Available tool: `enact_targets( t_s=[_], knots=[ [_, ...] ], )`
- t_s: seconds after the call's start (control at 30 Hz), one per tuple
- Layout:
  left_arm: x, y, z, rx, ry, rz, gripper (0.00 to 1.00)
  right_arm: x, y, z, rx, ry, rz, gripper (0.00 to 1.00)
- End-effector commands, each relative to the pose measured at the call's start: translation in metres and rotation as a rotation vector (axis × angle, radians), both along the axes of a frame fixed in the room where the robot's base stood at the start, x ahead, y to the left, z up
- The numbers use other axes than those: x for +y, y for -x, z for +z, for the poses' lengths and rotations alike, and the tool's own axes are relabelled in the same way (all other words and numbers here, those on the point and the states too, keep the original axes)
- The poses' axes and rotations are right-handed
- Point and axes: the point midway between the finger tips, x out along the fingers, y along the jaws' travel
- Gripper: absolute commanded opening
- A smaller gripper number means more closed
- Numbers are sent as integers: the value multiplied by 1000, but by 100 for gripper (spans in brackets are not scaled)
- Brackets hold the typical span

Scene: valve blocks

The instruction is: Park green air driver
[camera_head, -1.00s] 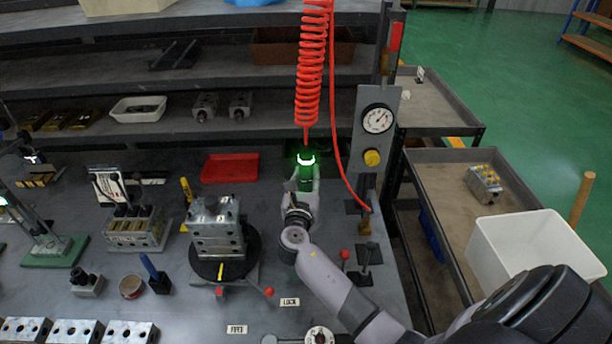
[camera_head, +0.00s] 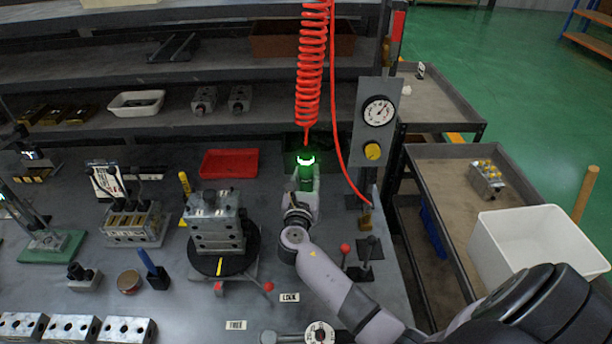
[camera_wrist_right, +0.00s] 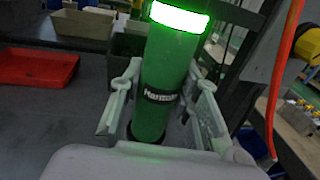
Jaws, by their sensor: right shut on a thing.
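The green air driver (camera_head: 306,170) is upright at the back of the bench, below a red coiled hose (camera_head: 309,85). A bright ring glows near its top. My right gripper (camera_head: 303,187) is shut around it. In the right wrist view the green driver (camera_wrist_right: 165,75) stands between the two fingers of the gripper (camera_wrist_right: 160,105), with a dark label band around it. My left gripper is not in view.
A red tray (camera_head: 229,163) lies left of the driver. A gauge panel (camera_head: 374,115) with a yellow knob stands to the right. A valve block (camera_head: 217,228) sits on a round turntable to the left. A white bin (camera_head: 535,245) is on the right cart.

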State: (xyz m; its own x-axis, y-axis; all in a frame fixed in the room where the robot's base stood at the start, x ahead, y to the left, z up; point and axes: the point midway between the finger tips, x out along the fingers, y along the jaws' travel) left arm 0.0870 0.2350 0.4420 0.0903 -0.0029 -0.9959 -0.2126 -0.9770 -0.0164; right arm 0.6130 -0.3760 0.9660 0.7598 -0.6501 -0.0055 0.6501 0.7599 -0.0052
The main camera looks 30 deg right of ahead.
Motion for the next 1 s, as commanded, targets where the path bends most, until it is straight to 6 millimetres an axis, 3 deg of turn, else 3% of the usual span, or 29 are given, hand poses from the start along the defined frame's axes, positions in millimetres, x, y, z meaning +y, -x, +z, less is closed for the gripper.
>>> enact_targets(
  t_s=[0.27, 0.3, 0.6, 1.0],
  knots=[
    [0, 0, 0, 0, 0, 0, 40, 0, -1, 3, -5, 3, 0, 0],
    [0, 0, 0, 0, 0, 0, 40, 0, -1, 3, -5, 3, 0, 32],
    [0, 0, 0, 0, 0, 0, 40, 0, 0, 1, -2, 1, 0, 52],
    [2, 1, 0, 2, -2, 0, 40, 4, 4, -3, 4, -2, 1, 53]
  ],
)
